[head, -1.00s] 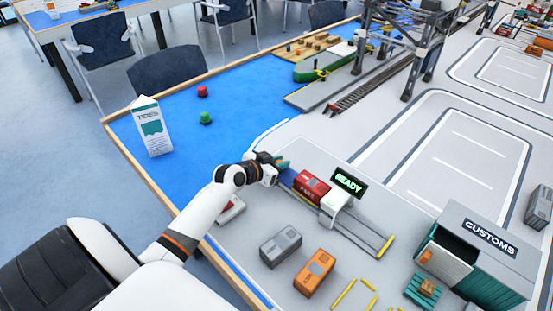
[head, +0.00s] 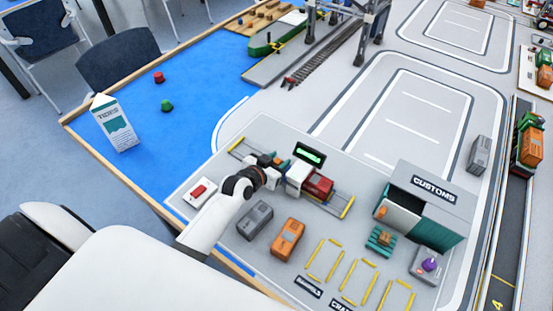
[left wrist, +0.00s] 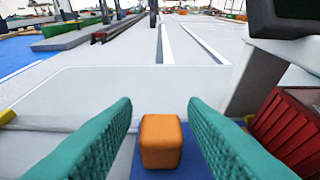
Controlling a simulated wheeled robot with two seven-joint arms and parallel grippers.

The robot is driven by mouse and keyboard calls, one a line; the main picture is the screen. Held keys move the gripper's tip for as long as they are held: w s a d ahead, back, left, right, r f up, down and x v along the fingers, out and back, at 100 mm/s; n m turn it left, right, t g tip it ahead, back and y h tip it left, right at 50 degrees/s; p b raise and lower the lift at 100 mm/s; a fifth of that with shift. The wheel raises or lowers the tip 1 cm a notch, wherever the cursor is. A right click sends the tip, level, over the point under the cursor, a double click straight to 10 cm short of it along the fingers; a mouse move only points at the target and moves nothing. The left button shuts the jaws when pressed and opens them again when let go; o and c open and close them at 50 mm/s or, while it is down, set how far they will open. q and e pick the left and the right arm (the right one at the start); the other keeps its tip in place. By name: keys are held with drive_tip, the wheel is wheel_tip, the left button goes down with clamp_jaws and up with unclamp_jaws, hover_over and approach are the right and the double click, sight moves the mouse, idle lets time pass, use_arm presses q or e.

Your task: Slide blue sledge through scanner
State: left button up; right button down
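The scanner (head: 297,174) is a white arch over a rail track, with a dark display (head: 309,154) showing green. The red container (head: 318,187) stands on the track just right of the arch; it also shows in the left wrist view (left wrist: 292,128). The blue sledge (left wrist: 128,165) shows partly under my gripper, with an orange block (left wrist: 161,142) on it. My left gripper (head: 275,163) is at the arch's left side. Its teal fingers (left wrist: 160,115) stand apart on both sides of the orange block, with gaps between. My right gripper is not in view.
Grey (head: 255,219) and orange (head: 287,239) containers stand in front of the track. A red button box (head: 200,191) is left of my gripper. The customs shed (head: 428,205) stands to the right. A yellow end stop (head: 347,207) closes the track's right end.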

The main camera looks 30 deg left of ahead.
use_arm(q)
drive_tip(key=shift+s, duration=0.1)
drive_tip(key=v, duration=1.1)
drive_tip(key=shift+s+a+r, duration=0.1)
drive_tip(key=shift+s+r, duration=0.1)
drive_tip(key=shift+s, duration=0.15)
